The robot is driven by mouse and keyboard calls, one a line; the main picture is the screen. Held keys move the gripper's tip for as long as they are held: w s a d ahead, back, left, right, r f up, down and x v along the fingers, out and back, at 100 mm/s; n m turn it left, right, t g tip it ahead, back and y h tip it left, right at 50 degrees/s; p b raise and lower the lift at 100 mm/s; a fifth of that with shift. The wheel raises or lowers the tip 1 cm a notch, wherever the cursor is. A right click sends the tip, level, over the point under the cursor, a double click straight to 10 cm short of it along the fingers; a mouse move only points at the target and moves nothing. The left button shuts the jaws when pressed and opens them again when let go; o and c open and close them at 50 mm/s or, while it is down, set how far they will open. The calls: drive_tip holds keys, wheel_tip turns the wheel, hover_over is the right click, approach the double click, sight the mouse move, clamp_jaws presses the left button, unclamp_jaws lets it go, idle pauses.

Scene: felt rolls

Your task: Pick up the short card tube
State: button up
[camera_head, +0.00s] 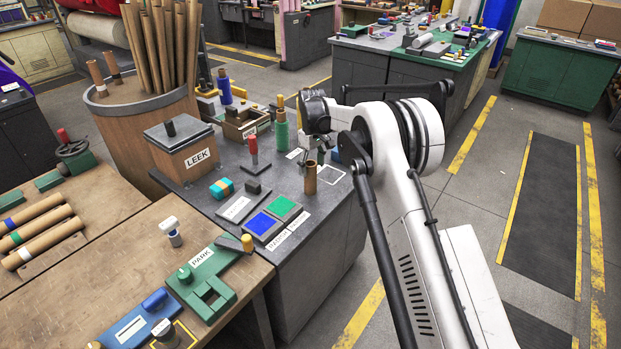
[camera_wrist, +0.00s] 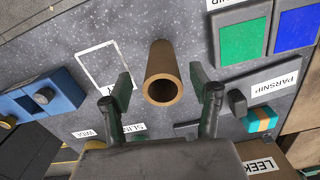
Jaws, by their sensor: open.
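The short card tube (camera_head: 310,178) is brown and hollow. It stands upright on the dark grey bench top, near its right edge. In the wrist view the tube (camera_wrist: 163,72) shows its open round end toward the camera. My gripper (camera_head: 318,148) is just above the tube in the head view, pointing down. In the wrist view my gripper (camera_wrist: 160,88) is open, with one finger on each side of the tube and visible gaps between. Nothing is held.
On the same grey bench (camera_head: 300,237) are a LEEK box (camera_head: 184,152), a green spool (camera_head: 282,135), a red-handled stamp (camera_head: 253,150), and blue (camera_head: 262,224) and green (camera_head: 282,207) pads. A white outlined rectangle (camera_wrist: 106,66) lies beside the tube. The bench edge is close by.

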sight(310, 174)
drive_tip(key=shift+w+a+f, duration=0.1)
drive_tip(key=shift+a+f, duration=0.05)
drive_tip(key=shift+f, duration=0.8)
drive_tip(key=shift+a+f, duration=0.15)
drive_tip(key=shift+f, duration=0.8)
drive_tip(key=c, duration=1.2)
drive_tip(key=shift+c, duration=0.2)
drive_tip(key=shift+r, duration=0.1)
drive_tip(key=shift+r, duration=0.55)
wheel_tip(310, 174, up, 3)
drive_tip(key=shift+f, duration=0.1)
drive_tip(key=s+a+r+b, duration=0.1)
drive_tip(key=s+a+r, duration=0.6)
drive_tip(key=s+a, duration=0.1)
drive_tip(key=shift+a+b, duration=0.2)
drive_tip(key=shift+b, duration=0.15)
drive_tip(key=shift+s, duration=0.1)
